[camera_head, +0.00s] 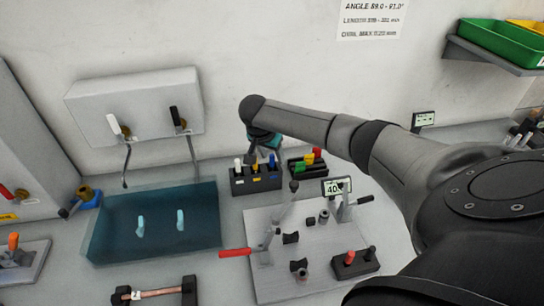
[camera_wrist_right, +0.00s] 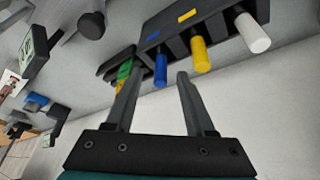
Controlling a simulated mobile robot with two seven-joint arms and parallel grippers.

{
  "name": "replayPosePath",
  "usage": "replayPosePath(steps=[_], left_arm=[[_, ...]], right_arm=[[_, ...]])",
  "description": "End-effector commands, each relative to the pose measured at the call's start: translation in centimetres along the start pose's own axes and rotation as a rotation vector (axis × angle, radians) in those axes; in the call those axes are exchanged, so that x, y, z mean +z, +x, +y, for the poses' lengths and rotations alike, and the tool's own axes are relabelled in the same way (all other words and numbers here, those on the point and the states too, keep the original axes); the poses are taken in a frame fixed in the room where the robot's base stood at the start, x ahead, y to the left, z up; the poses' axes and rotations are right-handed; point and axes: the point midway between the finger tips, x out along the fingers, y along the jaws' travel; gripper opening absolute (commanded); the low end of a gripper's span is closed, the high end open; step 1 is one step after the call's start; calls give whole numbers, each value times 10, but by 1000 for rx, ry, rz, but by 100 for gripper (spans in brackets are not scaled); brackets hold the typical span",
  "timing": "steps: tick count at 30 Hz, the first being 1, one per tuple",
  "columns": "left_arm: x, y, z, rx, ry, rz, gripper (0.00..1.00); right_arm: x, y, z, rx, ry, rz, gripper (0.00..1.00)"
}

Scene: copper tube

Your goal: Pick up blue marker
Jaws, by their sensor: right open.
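The blue marker (camera_head: 272,161) stands upright at the right end of a dark holder (camera_head: 257,185), beside a yellow marker (camera_head: 255,167) and a white marker (camera_head: 238,163). In the right wrist view the blue marker (camera_wrist_right: 160,70) appears between the two fingertips of my right gripper (camera_wrist_right: 157,65), with a gap on both sides. The fingers are open and empty. In the head view my right gripper (camera_head: 266,150) is over the holder's right end, pointing down, and partly overlaps the marker. I cannot tell how deep the marker sits between the fingers. My left gripper is out of view.
A second rack (camera_head: 308,166) with red, yellow and green items stands close on the right. A small display (camera_head: 336,187) and a clamp plate (camera_head: 310,240) are in front. A blue water tank (camera_head: 155,225) lies to the left. The wall is behind.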

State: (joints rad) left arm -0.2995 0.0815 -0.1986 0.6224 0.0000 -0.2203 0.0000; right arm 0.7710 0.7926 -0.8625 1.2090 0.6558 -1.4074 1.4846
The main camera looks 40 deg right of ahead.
Motion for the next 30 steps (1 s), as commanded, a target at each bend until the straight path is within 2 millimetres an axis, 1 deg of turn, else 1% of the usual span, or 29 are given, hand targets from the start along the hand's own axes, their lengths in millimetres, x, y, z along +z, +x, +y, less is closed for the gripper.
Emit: replayPosePath(steps=[3, 10, 24, 25, 30], left_arm=[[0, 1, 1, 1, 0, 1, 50], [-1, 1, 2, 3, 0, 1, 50], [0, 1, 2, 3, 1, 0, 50], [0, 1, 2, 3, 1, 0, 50], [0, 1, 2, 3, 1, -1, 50]], right_arm=[[0, 6, 0, 0, 0, 1, 55], [0, 6, 0, -1, -1, 0, 55], [0, 6, 0, -1, 0, 0, 2], [0, 6, 0, -1, 0, 0, 0], [0, 6, 0, -1, 0, 0, 0]])
